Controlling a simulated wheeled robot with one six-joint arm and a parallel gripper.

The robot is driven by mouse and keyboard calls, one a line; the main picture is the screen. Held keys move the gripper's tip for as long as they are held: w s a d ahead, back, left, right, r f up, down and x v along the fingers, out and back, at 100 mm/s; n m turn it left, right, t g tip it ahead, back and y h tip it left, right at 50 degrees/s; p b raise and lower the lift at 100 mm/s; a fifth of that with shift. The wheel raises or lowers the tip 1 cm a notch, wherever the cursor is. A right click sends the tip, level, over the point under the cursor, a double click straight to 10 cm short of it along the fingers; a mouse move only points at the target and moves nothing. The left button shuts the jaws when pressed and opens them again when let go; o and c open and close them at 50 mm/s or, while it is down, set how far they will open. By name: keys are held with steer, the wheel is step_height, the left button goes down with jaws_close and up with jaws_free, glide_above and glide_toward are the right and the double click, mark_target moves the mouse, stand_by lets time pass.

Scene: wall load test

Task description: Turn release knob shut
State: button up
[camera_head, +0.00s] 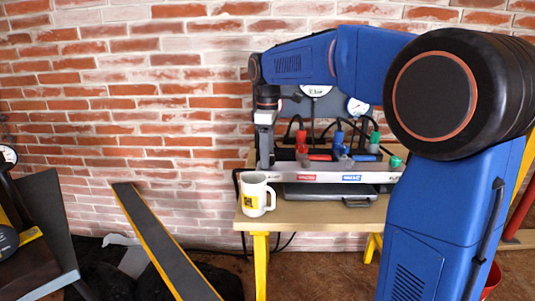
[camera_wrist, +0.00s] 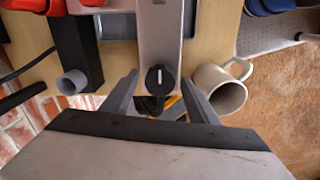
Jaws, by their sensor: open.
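The release knob (camera_wrist: 160,78) is a small round black knob with a white line on it. It sits at the near end of a grey metal bar (camera_wrist: 160,30) in the wrist view, and its line runs along the picture's upright direction. My gripper (camera_wrist: 160,88) is open, with one finger on each side of the knob and visible gaps between. I cannot tell whether the fingers are level with it in depth. In the head view my gripper (camera_head: 265,150) points down at the left end of the bench unit; the knob cannot be made out there.
A white mug (camera_head: 257,194) stands on the wooden bench (camera_head: 310,217), close to my right finger in the wrist view (camera_wrist: 222,90). A grey tube end (camera_wrist: 72,82) lies left of the fingers. Red (camera_head: 302,140) and blue (camera_head: 340,138) handles and hoses stand behind the metal rail (camera_head: 330,178).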

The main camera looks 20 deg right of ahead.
steer(key=c, duration=1)
steer(key=shift+c, duration=0.2)
steer(key=shift+m, duration=0.4)
steer(key=m, duration=0.3)
steer(key=shift+m, duration=0.3)
steer(key=m, duration=0.4)
steer(key=shift+m, duration=0.3)
steer(key=m, duration=0.4)
steer(key=shift+m, duration=2.4)
